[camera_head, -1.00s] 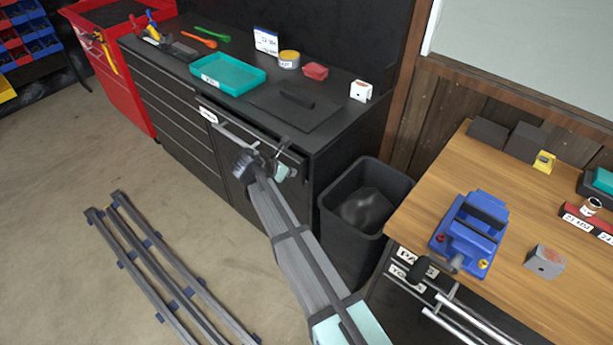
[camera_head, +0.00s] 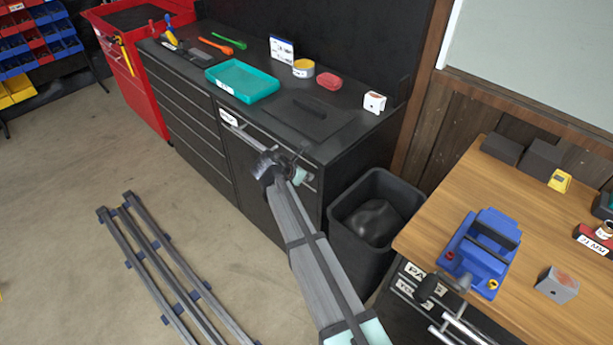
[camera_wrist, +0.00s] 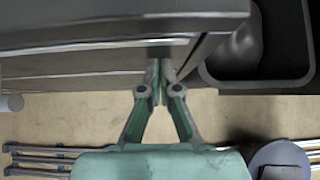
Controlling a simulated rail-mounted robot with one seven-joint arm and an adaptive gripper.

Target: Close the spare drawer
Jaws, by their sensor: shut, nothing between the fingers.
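The spare drawer (camera_head: 262,140) is the top drawer of the dark cabinet, with a small white label at its left and a long bar handle. Its front looks flush or nearly flush with the cabinet; I cannot tell whether a thin gap is left. My gripper (camera_head: 302,152) is at the right end of the drawer front, partly hidden by my wrist. In the wrist view, my gripper (camera_wrist: 159,68) has its fingers together and empty, tips at the dark front edge. Whether they touch it is unclear.
A black bin (camera_head: 372,215) stands just right of the cabinet, close to my arm. A wooden bench (camera_head: 440,220) with a blue vise (camera_head: 482,250) is at the right. A teal tray (camera_head: 243,82) lies on the cabinet top. Floor rails (camera_head: 165,260) lie at lower left.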

